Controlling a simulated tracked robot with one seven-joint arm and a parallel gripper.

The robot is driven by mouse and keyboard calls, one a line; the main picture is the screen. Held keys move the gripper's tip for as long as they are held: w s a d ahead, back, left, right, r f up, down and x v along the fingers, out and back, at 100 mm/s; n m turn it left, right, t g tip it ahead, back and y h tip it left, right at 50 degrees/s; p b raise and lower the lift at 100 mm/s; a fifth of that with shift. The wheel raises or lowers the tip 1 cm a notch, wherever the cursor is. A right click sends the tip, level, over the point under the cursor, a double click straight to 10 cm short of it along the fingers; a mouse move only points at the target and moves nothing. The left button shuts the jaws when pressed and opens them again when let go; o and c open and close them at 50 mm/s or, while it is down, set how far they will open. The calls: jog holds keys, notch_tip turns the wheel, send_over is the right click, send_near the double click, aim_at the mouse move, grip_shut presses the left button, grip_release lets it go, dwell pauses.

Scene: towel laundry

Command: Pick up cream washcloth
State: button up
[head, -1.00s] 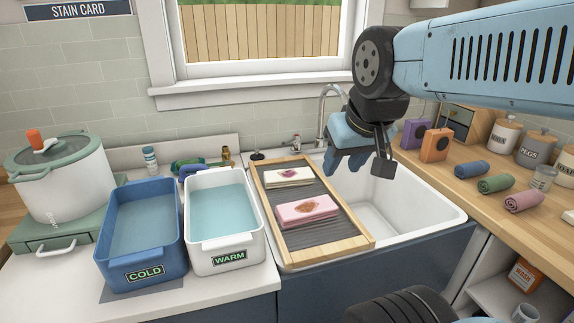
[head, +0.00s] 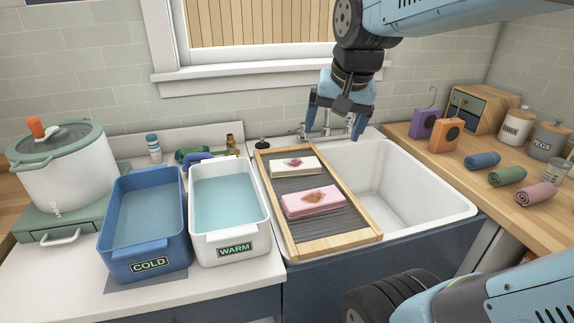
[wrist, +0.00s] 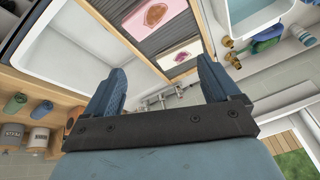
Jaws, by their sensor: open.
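The cream washcloth (head: 294,165) lies folded, with a reddish stain on top, at the far end of the ribbed washboard (head: 318,245). It also shows in the wrist view (wrist: 180,54). A pink washcloth (head: 312,201) with a brown stain lies nearer on the same board, apart from the cream one. My gripper (head: 338,132) is open and empty. It hangs above the back of the sink, to the right of the cream washcloth and higher than it. In the wrist view its two blue fingers are spread wide with nothing between them.
The white sink (head: 420,205) is empty right of the board. A blue COLD tub (head: 150,255) and white WARM tub (head: 234,237) of water stand left. A faucet (head: 326,125) is behind the sink. Rolled towels (head: 507,176) and jars (head: 515,128) stand on the right counter.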

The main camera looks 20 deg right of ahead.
jog(key=shift+o, duration=0.8)
jog(key=w+f+m+g, duration=0.2)
jog(key=w+m, duration=0.6)
jog(key=w, duration=0.5)
jog(key=shift+w+d+f+g, duration=0.3)
jog(key=shift+w, duration=0.1)
jog(key=m+g, duration=0.2)
jog(key=m, duration=0.5)
send_near(299, 163)
notch_tip(299, 163, down, 9)
jog(key=shift+a+f, duration=0.1)
jog(key=shift+f, duration=0.05)
jog(key=shift+c, duration=0.2)
jog(key=c, duration=1)
